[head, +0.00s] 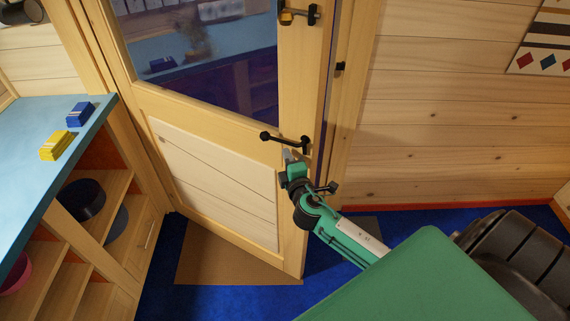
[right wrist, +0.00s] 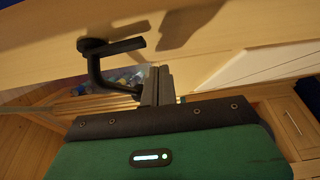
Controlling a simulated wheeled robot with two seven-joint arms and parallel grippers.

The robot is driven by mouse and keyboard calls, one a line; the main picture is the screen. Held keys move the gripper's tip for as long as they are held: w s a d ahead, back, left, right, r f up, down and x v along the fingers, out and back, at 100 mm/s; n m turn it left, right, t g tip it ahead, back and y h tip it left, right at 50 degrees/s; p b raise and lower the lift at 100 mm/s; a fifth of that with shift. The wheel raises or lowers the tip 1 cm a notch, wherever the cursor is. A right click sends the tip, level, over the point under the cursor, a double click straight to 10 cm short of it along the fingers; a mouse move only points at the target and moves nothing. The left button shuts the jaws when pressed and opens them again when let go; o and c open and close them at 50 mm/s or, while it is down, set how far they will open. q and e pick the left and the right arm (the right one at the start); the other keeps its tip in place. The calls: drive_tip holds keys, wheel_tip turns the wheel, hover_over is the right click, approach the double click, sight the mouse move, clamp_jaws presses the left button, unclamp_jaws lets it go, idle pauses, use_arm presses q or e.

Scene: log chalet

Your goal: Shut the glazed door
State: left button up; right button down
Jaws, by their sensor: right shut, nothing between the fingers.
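The glazed door (head: 221,197) is wooden, with a large glass pane (head: 215,70) above a pale lower panel. It stands ajar, its free edge on the right swung out from the frame (head: 350,110) toward me. A black lever handle (head: 287,141) sits near that edge and also shows in the right wrist view (right wrist: 97,66). My right gripper (head: 289,156) is shut and empty, its fingertips just below the handle and close to the door face. In the right wrist view its fingers (right wrist: 161,86) are beside the lever; contact is unclear. My left gripper is not in view.
A blue-topped shelf unit (head: 55,125) stands at the left with a blue block (head: 80,114) and a yellow block (head: 56,146) on it. A brown mat (head: 215,255) lies under the door on blue carpet. A plank wall (head: 460,130) is at the right.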

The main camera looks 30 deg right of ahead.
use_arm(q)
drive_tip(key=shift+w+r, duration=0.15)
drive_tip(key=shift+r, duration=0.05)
use_arm(e)
drive_tip(key=shift+w+d, duration=0.25)
drive_tip(key=shift+d, duration=0.2)
drive_tip(key=shift+d, duration=0.1)
